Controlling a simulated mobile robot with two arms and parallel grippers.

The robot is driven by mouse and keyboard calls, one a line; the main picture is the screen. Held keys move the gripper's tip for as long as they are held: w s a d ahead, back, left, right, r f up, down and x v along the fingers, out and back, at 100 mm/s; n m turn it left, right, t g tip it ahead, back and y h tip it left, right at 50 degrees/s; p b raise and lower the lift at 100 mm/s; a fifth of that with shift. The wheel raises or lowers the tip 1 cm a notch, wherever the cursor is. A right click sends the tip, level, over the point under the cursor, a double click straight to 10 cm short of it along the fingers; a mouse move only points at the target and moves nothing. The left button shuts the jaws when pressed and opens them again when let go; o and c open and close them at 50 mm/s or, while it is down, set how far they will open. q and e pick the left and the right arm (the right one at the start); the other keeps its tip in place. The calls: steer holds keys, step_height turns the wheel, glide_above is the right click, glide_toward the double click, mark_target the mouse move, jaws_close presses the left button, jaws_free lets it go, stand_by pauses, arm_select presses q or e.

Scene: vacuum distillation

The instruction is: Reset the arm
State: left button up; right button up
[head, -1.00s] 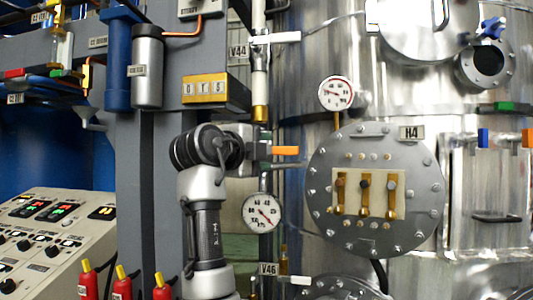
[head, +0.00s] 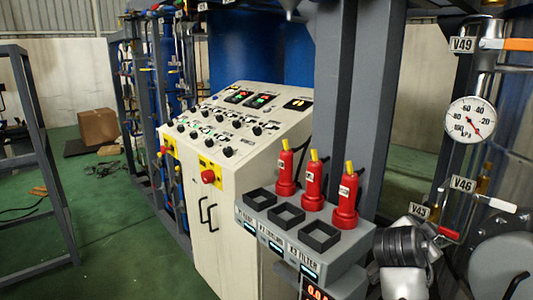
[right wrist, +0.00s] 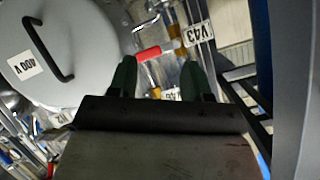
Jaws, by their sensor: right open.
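My right arm (head: 403,262) shows at the lower right of the head view, beside the small filter station; its gripper cannot be made out there. In the right wrist view my right gripper (right wrist: 157,82) is open, with its two dark green fingers apart and nothing held between them. Beyond the fingertips are a red valve handle (right wrist: 148,53) and the V43 label (right wrist: 198,33). The red handle also shows in the head view (head: 449,233), close to my right arm. My left gripper is not in view.
A control cabinet (head: 225,190) stands mid-view. Several red bottles (head: 314,180) stand behind black square holders (head: 287,215) on the filter station. A gauge (head: 470,120) and the V46 valve handle (head: 489,202) are at right. Green floor (head: 110,225) is open at left.

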steer(key=s+a+f+n+g+y, duration=0.1)
steer(key=s+a+f+n+y, duration=0.2)
steer(key=s+f+n, duration=0.35)
steer(key=s+a+f+n+y, duration=0.25)
steer(key=s+f, duration=0.45)
steer(key=f, duration=0.5)
steer(key=s+a+f+n+g+y, duration=0.1)
steer(key=s+a+f+n+y, duration=0.15)
steer(key=s, duration=0.45)
steer(key=s+a+f+n+g+y, duration=0.1)
steer(key=s+a+f+n+g, duration=0.15)
steer(key=s, duration=0.35)
steer(key=s+a+f+n+g+y, duration=0.1)
steer(key=s+a+f+n, duration=0.1)
steer(key=s+n, duration=0.35)
step_height(320, 180, down, 27)
steer(key=s+m, duration=0.2)
steer(key=s+d+f+g, duration=0.2)
steer(key=s+f, duration=1.2)
steer(key=s, duration=0.2)
steer(key=shift+d+f, duration=0.25)
steer(key=shift+n, duration=0.25)
